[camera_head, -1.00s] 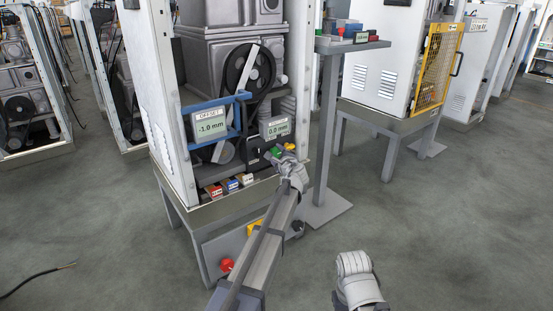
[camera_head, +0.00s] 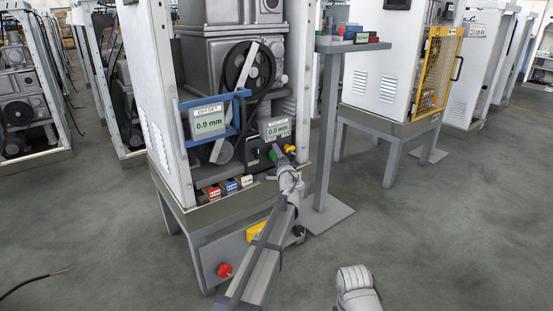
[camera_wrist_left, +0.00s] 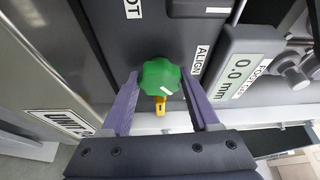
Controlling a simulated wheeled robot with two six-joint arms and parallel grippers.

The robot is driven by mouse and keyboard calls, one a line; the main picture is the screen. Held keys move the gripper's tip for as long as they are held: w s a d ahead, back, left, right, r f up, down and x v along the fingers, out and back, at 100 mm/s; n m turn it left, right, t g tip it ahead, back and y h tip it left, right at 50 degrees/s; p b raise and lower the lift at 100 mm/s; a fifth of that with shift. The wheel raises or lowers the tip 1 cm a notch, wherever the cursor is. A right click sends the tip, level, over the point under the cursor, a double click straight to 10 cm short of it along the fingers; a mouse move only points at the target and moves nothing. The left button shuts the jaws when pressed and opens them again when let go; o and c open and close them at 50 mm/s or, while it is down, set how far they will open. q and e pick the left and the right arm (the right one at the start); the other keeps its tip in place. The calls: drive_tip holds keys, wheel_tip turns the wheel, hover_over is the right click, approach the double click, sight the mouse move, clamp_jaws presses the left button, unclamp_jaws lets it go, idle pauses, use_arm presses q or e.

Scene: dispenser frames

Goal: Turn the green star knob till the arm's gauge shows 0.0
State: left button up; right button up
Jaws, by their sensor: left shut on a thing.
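The green star knob (camera_wrist_left: 160,76) sits between the two purple fingers of my left gripper (camera_wrist_left: 158,84) in the left wrist view. My left gripper is shut on it. In the head view the knob (camera_head: 273,155) is a small green patch at the machine's lower front, partly hidden by my left gripper (camera_head: 279,158). The OFFSET gauge (camera_head: 209,122) on the blue bracket reads 0.0 mm. A second gauge (camera_head: 277,129), right of it, also reads 0.0 mm; it shows in the left wrist view (camera_wrist_left: 238,75) too.
A yellow knob (camera_head: 290,149) is close beside the green one. A red button (camera_head: 224,270) is below. A grey stand (camera_head: 327,130) rises close on the right.

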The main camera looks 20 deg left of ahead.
use_arm(q)
drive_tip(key=shift+s, duration=0.1)
idle(0.4)
drive_tip(key=o, duration=1.1)
drive_tip(key=shift+c, duration=0.2)
drive_tip(key=v, duration=0.7)
drive_tip(key=shift+s+d, duration=0.15)
drive_tip(key=shift+s, duration=0.2)
